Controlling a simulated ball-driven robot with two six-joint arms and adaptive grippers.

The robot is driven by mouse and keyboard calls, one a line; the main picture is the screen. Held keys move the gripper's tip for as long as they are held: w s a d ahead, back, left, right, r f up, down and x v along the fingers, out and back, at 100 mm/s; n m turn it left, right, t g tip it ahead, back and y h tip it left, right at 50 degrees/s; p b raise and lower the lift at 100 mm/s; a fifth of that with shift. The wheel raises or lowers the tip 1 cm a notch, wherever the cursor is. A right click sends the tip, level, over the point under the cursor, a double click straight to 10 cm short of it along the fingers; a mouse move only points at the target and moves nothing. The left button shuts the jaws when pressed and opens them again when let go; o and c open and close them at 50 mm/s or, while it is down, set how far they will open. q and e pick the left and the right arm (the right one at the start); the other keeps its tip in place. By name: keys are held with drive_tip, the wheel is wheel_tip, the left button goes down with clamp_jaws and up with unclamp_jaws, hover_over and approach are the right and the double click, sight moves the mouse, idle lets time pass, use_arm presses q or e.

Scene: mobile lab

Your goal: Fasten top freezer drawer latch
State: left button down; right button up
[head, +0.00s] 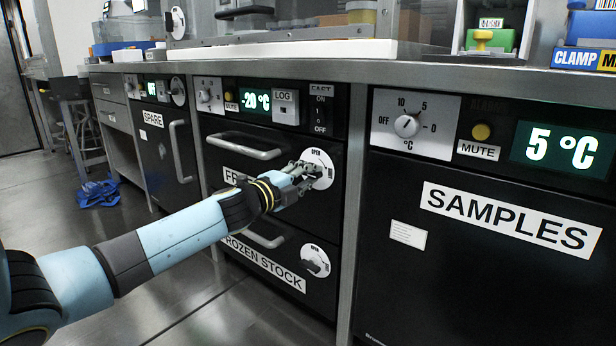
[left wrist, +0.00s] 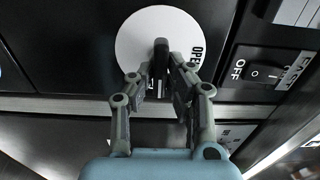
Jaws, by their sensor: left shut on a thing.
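The top freezer drawer (head: 226,157) is black, with a bar handle (head: 245,146) and a label partly hidden by my arm. Its latch (head: 319,168) is a white round dial marked OPEN at its upper edge in the head view. My left gripper (head: 305,171) is at this dial. In the left wrist view the fingers (left wrist: 161,92) are shut on the dark latch knob (left wrist: 161,55) at the middle of the white disc (left wrist: 134,40). The knob's far end is visible, and the fingers cover part of the dial's markings. My right gripper is not in view.
A lower drawer labelled FROZEN STOCK (head: 266,262) has its own latch dial (head: 315,260) just below. The SAMPLES fridge (head: 480,250) stands to the right and the SPARE unit (head: 160,160) to the left. The bench edge (head: 350,55) overhangs above. Floor at left is mostly clear, with a blue cloth (head: 97,192).

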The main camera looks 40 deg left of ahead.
use_arm(q)
drive_tip(key=shift+f, duration=0.1)
idle(0.4)
drive_tip(key=c, duration=1.3)
unclamp_jaws()
